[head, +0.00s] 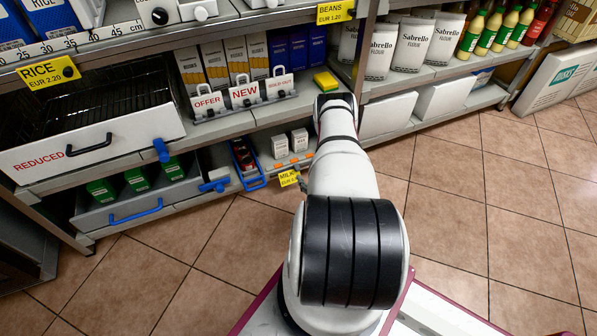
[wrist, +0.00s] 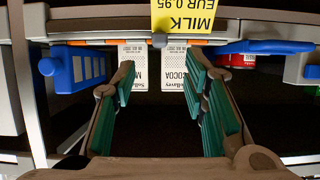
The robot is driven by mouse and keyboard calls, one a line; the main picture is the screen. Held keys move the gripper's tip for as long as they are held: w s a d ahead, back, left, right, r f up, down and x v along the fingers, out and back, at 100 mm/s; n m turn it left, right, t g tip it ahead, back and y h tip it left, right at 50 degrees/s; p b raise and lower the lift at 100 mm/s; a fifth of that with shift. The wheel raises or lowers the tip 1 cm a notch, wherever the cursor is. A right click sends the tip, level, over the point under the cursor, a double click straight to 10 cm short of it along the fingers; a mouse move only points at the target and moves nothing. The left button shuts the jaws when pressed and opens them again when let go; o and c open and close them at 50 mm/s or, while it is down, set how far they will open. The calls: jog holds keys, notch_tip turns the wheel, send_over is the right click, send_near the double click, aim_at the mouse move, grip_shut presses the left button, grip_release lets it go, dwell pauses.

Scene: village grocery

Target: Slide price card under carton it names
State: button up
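The yellow price card (head: 289,178) reads MILK, EUR 0.95, and sits at the front edge of a low shelf. In the wrist view the card (wrist: 183,18) is upside down at the top, roughly in line with the carton marked COCOA (wrist: 172,75). Beside that one stands a second white carton (wrist: 140,72), with only an M of its name readable. Both cartons stand side by side on the shelf, left (head: 280,146) and right (head: 299,141) in the head view. My gripper (wrist: 165,90) is open and empty, its green-padded fingers apart, pointing toward the cartons. My arm hides it in the head view.
Orange strips (wrist: 198,42) lie along the shelf edge. A blue-handled tray (head: 245,165) stands left of the cartons. The REDUCED drawer (head: 90,150) is at left. The tiled floor (head: 480,200) at right is clear.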

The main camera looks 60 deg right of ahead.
aim_at(298, 169)
jog(key=b+x, duration=0.4)
jog(key=x, duration=0.6)
grip_shut()
